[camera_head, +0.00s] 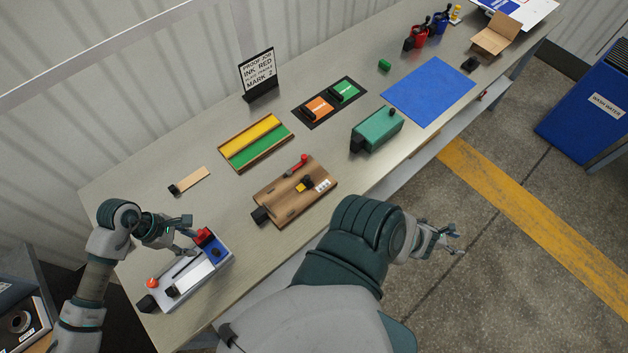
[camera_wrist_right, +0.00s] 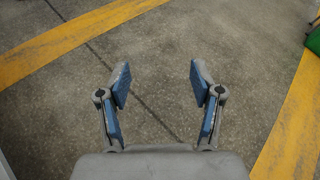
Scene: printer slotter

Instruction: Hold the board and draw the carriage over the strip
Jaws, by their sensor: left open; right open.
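A grey-white device (camera_head: 187,283) stands at the table's near left end, with a pale strip (camera_head: 195,278) along its top. A red and black block (camera_head: 205,237) sits at its far right end, an orange knob (camera_head: 152,283) and a black handle (camera_head: 147,304) at its left. I cannot tell for certain which part is the carriage. My left gripper (camera_head: 188,240) is open just left of the red block; contact is unclear. My right gripper (camera_head: 452,240) is open and empty beyond the table's front edge, over the floor; it also shows in the right wrist view (camera_wrist_right: 160,84).
A wooden fixture (camera_head: 285,205) with a red lever, a yellow and green tray (camera_head: 256,143), a teal box (camera_head: 378,131) and a blue mat (camera_head: 429,91) occupy the table. A sign (camera_head: 259,72) stands behind. A blue bin (camera_head: 590,113) stands on the floor.

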